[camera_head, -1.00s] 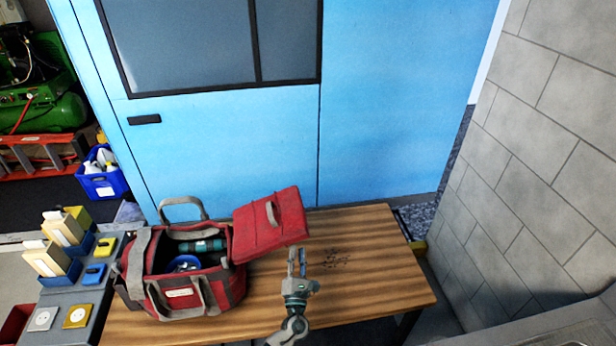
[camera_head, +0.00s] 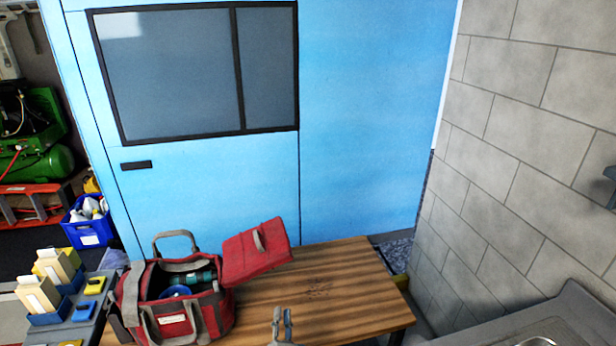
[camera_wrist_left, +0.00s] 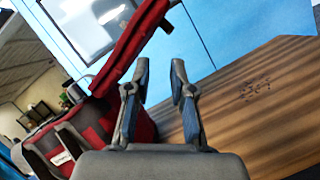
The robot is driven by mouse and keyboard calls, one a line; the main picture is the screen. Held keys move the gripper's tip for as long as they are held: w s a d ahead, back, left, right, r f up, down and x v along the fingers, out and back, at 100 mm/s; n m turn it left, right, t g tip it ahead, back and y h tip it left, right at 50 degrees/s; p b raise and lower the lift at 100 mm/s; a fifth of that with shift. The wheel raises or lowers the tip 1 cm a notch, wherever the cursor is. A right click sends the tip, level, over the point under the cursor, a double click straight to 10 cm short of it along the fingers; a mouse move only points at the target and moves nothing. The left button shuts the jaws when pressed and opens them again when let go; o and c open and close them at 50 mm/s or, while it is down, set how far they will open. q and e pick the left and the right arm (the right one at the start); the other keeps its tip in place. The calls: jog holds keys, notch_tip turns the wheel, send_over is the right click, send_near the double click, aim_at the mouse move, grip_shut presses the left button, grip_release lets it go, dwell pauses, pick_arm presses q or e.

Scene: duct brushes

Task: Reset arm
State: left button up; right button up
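My left gripper (camera_head: 282,318) shows at the bottom edge of the head view, low in front of the wooden table (camera_head: 350,318). In the left wrist view its two fingers (camera_wrist_left: 159,78) stand apart with nothing between them. The open red and grey tool bag (camera_head: 190,322) sits on the table's left part, left of the gripper; its red lid (camera_head: 257,250) is folded out to the right. A dark green cylinder and a blue round thing (camera_head: 176,291) lie inside. My right gripper cannot be made out.
Blue panels with a window (camera_head: 175,75) stand behind the table, and a grey block wall (camera_head: 520,120) at the right. A grey stand (camera_head: 85,325) with boxes is at the left. A small dark thing (camera_head: 610,175), unclear, juts in at the right edge. The table's right part is clear.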

pick_arm(q)
jog(key=s+a+f+n+g+y+p, duration=0.1)
jog(key=s+a+f+n+g, duration=0.35)
jog(key=f, duration=0.45)
jog(key=s+a+f+n+g+y, duration=0.1)
jog(key=s+a+f+n+g, duration=0.15)
jog(key=s+f+n, duration=0.4)
jog(key=s+a+f+n+g+y+p, duration=0.1)
jog(key=s+a+f+n+g, duration=0.25)
jog(key=f+n, duration=0.6)
jog(key=s+a+f+n+g+h, duration=0.1)
jog(key=s+f+n+g, duration=0.2)
jog(key=s, duration=0.8)
jog(key=s+a+f+n+g+h+p, duration=0.1)
jog(key=s+f+n+g+h, duration=0.1)
jog(key=s+f+n, duration=0.6)
jog(key=s+a+f+n+g+h+p, duration=0.1)
jog(key=s+f+n+g, duration=0.3)
jog(key=s+n, duration=0.5)
jog(key=s+f, duration=0.2)
jog(key=s, duration=0.2)
jog(key=shift+s+a, duration=0.2)
jog(key=shift+s, duration=0.1)
pick_arm(e)
jog(key=s+f, duration=0.4)
jog(key=f, duration=0.5)
jog(key=shift+s+d+f, duration=0.2)
jog(key=shift+d+f, duration=0.05)
jog(key=shift+g, duration=0.3)
